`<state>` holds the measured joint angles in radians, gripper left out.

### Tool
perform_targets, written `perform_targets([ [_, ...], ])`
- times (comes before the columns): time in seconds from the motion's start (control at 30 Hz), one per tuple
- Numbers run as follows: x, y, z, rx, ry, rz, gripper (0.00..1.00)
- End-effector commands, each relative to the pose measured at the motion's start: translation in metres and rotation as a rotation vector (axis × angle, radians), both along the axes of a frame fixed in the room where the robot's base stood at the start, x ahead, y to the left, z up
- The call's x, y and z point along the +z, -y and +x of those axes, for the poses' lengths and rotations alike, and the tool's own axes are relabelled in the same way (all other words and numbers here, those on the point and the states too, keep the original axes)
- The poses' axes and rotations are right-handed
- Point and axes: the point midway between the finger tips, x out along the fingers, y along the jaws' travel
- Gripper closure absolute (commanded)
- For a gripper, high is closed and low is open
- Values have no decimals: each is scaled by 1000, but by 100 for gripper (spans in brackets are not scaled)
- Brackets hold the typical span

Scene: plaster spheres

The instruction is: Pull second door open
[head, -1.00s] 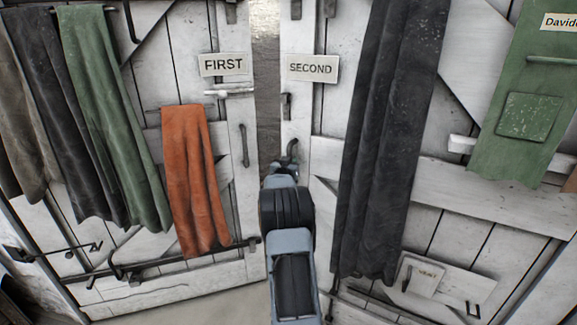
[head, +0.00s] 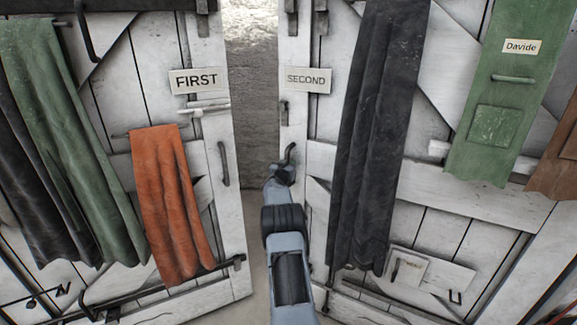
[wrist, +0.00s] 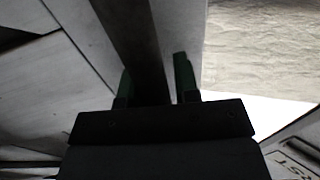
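The second door (head: 295,120) is the white plank door on the right, under the "SECOND" sign (head: 306,79). It stands apart from the first door, with a gap between them. The curved top of its dark handle (head: 291,150) shows just above my gripper (head: 282,172); the rest is hidden behind the gripper. In the wrist view, my gripper's green fingers (wrist: 155,80) stand on either side of a dark bar (wrist: 140,45), which looks like that handle.
The first door (head: 235,215), with its "FIRST" sign (head: 196,80), stands to the left. A pale rough wall (head: 253,70) shows through the gap. An orange cloth (head: 170,200) hangs left, a black cloth (head: 375,140) and a green apron (head: 500,100) right.

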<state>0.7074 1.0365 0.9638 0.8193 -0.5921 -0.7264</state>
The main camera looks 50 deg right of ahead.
Motion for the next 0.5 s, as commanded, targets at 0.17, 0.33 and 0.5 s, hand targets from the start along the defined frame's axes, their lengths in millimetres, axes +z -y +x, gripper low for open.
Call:
perform_targets([
  [0.17,0,2,-2,-4,0,0,54],
  [0.33,0,3,-3,-6,0,1,52],
  [0.5,0,1,-4,-5,1,0,52],
])
